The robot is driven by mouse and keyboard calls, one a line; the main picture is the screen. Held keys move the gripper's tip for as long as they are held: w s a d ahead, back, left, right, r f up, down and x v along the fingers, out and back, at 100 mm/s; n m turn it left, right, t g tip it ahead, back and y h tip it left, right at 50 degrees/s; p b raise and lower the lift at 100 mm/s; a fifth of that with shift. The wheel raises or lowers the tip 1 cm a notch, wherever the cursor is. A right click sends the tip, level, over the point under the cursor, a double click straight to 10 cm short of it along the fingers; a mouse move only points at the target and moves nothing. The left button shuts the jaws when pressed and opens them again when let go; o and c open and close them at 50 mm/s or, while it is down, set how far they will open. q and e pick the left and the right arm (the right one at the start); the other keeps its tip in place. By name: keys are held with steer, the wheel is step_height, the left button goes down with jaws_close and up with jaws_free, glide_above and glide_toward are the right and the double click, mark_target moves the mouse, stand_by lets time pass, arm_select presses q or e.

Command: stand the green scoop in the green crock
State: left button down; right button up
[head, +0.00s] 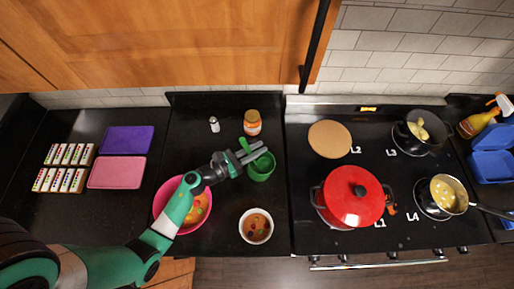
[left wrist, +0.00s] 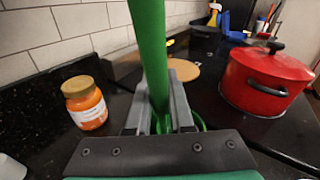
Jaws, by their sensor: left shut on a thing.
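My left gripper (head: 248,152) is shut on the green scoop (head: 243,144), at the back left edge of the green crock (head: 262,170). In the left wrist view the scoop (left wrist: 150,45) stands nearly upright between the fingers (left wrist: 165,115), its upper part rising out of the picture. A bit of green, likely the crock's rim (left wrist: 201,123), shows behind the fingers. The fingers hide the scoop's lower end, so I cannot tell whether it is inside the crock. My right gripper is not in view.
An orange-labelled jar (head: 252,122) and a small shaker (head: 214,125) stand behind. A white bowl (head: 256,226) is in front, and a pink bowl (head: 163,203) lies partly under my left arm. The red pot (head: 353,196) is on the stove to the right.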

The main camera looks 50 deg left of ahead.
arm_select(q)
steer(key=c, duration=0.7)
jaws_free()
steer(key=shift+s+a+r, duration=0.15)
steer(key=shift+s+a, duration=0.1)
steer(key=shift+s, duration=1.65)
steer(key=shift+s+a+r, duration=0.15)
steer(key=shift+s+a, duration=0.1)
steer(key=shift+s, duration=1.7)
steer(key=shift+s+a+r, duration=0.15)
steer(key=shift+s+a, duration=0.1)
steer(key=shift+s, duration=1.65)
